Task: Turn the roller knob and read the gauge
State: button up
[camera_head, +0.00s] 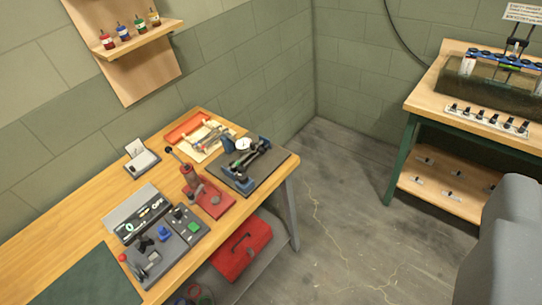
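A dial gauge (243,145) with a round white face stands on a dark base plate (275,170) at the far right end of the wooden workbench. Its face is too small to read. Beside it is a dark roller-like assembly with blue end blocks (264,143), lying across the plate. I cannot make out which part is the roller knob. No gripper fingers are in view. A large grey rounded shape at the lower right is probably part of my own body.
A red press (211,198) stands left of the gauge fixture. Nearer are a grey control panel (160,262) and an orange tray (187,127) lies behind. A red toolbox (241,249) sits under the bench. Clear floor (335,220) separates it from the tank table (425,92).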

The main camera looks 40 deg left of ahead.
aim_at(243, 178)
jog(key=u, duration=0.3)
jog(key=i, duration=1.25)
jog(key=u, duration=0.85)
